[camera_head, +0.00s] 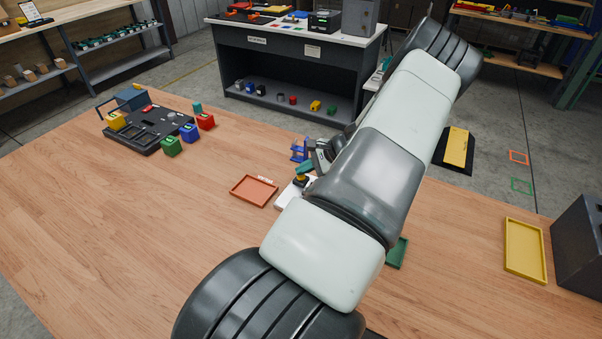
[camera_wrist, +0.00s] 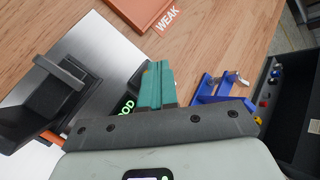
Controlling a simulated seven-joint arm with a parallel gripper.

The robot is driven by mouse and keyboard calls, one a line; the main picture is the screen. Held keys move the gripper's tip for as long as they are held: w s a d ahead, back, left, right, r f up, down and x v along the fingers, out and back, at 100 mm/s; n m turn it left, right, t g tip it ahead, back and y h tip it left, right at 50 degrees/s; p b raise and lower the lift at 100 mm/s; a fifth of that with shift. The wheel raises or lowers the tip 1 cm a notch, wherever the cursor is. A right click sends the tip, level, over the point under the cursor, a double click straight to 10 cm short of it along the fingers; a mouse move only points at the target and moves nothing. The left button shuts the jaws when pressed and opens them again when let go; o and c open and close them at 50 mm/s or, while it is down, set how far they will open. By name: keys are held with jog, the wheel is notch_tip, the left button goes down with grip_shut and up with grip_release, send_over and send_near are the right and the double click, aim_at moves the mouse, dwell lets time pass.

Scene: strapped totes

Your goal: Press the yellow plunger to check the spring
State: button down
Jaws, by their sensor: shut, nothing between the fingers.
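My gripper (camera_head: 303,168) is at the far end of the arm, above a white plate (camera_head: 287,194). Its teal fingers (camera_wrist: 157,85) are together, with nothing seen between them. In the head view a small dark and yellow piece (camera_head: 301,180), possibly the plunger, shows just under the fingertips; I cannot tell whether they touch. No yellow plunger can be made out in the wrist view, where a dark bracket with a raised bar (camera_wrist: 68,82) stands on the pale plate (camera_wrist: 105,45). Green letters, partly hidden and ending in "OOD", (camera_wrist: 125,108) show beside the fingers.
An orange tray (camera_head: 254,191) by a "WEAK" label lies left of the plate. A blue fixture (camera_wrist: 215,88) stands right of the fingers. A green tray (camera_head: 397,253) is partly behind my arm. A yellow tray (camera_head: 525,251) lies far right. The left table is largely clear.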

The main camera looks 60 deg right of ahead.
aim_at(304, 176)
jog(key=shift+r, duration=1.1)
jog(key=shift+r, duration=2.5)
jog(key=shift+a, duration=0.1)
